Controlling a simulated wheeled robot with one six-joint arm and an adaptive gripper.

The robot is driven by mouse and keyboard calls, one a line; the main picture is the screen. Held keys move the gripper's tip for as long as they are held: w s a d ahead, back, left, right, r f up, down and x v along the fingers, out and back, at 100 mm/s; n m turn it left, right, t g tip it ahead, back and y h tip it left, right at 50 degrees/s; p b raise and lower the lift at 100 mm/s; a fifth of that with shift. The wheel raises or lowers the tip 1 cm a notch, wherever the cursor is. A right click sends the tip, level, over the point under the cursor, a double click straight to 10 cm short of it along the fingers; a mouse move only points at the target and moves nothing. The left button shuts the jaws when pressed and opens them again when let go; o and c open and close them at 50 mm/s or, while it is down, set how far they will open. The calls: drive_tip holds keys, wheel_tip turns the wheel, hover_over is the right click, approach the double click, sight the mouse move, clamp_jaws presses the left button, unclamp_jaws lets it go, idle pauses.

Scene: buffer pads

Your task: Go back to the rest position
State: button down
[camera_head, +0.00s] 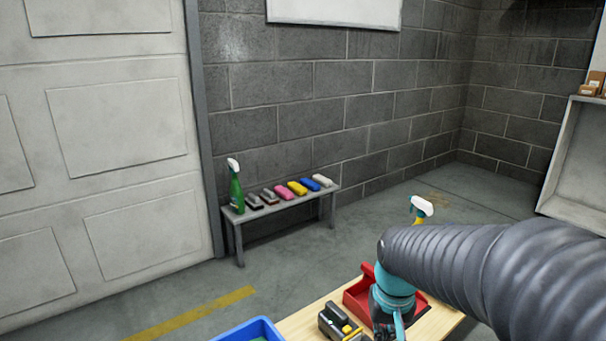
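My arm, in a dark ribbed sleeve, reaches in from the right in the head view. At its end is a teal part with my gripper (397,322) below it, over the wooden table (307,323). The fingers are mostly hidden or cut off by the lower picture edge, so I cannot tell whether they are open or hold anything.
A green spray bottle (237,190) stands on the bench's left end. The table holds a red bin (358,300), a dark power tool (338,322) and a blue bin (262,327). A white spray head (422,206) shows behind my arm. Open floor lies between table and bench.

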drive_tip(key=s+r+t+p, duration=0.2)
drive_tip(key=s+r+t, duration=0.2)
drive_tip(key=s+r, duration=0.7)
drive_tip(key=shift+s+d+p, duration=0.35)
drive_tip(key=shift+s+p, duration=0.05)
